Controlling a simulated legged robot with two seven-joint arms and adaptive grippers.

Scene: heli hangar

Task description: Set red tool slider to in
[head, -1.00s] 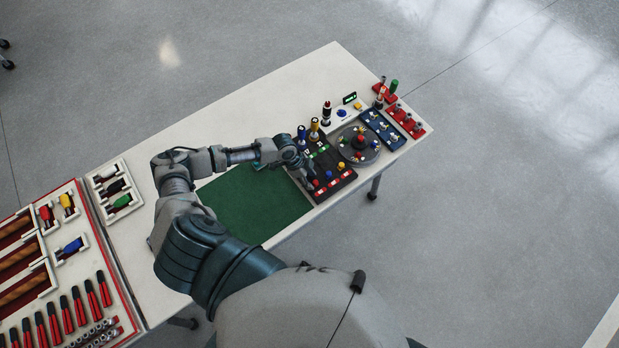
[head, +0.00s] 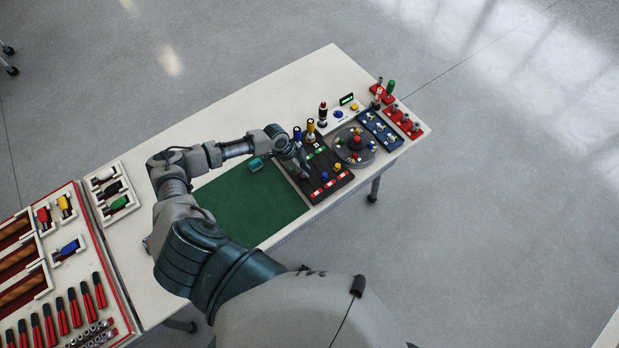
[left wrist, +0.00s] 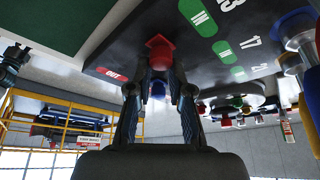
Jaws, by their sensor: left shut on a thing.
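The black slider panel (head: 293,178) lies at the right of the green mat, with green labels on its far side and red labels on its near side. My left gripper (head: 304,174) points down over its left part. In the left wrist view, the red slider knob (left wrist: 159,48) sits between the fingertips of my left gripper (left wrist: 158,75), which is shut on it. The knob appears between the red OUT label (left wrist: 112,74) and the green IN label (left wrist: 198,17). The gripper hides this knob in the head view. My right gripper is out of view.
Blue (head: 324,175) and yellow (head: 338,167) knobs stand close on the right of the gripper. Tall blue- and yellow-topped posts (head: 310,130) stand behind the panel. A round grey dial plate (head: 343,150) is farther right. The green mat (head: 245,205) has free room.

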